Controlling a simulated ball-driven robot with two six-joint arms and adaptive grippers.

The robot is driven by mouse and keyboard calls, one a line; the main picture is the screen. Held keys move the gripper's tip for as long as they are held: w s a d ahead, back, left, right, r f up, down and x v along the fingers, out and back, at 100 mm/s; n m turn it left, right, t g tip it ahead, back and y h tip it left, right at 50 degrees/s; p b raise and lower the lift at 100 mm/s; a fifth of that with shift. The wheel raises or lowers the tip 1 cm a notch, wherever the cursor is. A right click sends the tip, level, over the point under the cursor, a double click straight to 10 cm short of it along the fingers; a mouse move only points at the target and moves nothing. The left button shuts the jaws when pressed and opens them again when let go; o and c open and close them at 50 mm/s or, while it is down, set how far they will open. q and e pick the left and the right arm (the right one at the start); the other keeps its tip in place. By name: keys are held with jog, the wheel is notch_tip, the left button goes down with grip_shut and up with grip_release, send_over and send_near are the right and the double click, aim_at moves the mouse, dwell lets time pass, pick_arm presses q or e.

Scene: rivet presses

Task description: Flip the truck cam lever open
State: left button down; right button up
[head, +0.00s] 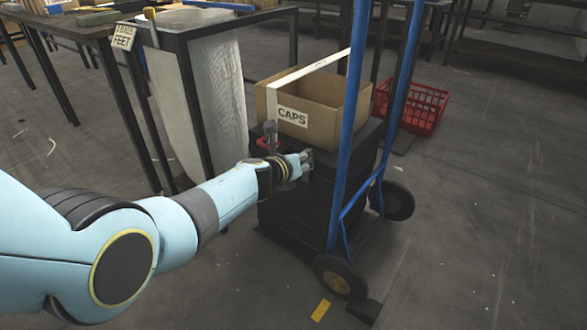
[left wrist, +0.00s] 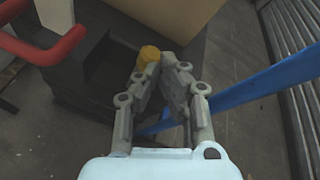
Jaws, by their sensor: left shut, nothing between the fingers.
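The blue hand truck (head: 340,150) stands upright, carrying a black crate with an open cardboard box marked CAPS (head: 330,95) on top. A pale strap (head: 305,70) runs over the box and down its front. Below it, a small red lever (head: 263,143) shows beside a dark grey buckle (head: 270,128). In the left wrist view a red bent bar (left wrist: 45,50), apparently this lever, is at upper left. My left gripper (head: 306,160) is shut and empty, just right of the lever and apart from it. Its fingertips (left wrist: 158,68) meet in the wrist view. My right gripper is out of view.
A red basket (head: 425,105) sits on the floor behind the truck. A dark-framed stand with a whitish panel (head: 200,100) is at left, beside tables. The floor at right is clear.

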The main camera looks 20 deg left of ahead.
pick_arm(q)
jog(key=s+a, duration=0.3)
jog(key=s, duration=0.9)
jog(key=shift+s+r, duration=0.2)
jog(key=shift+s, duration=0.1)
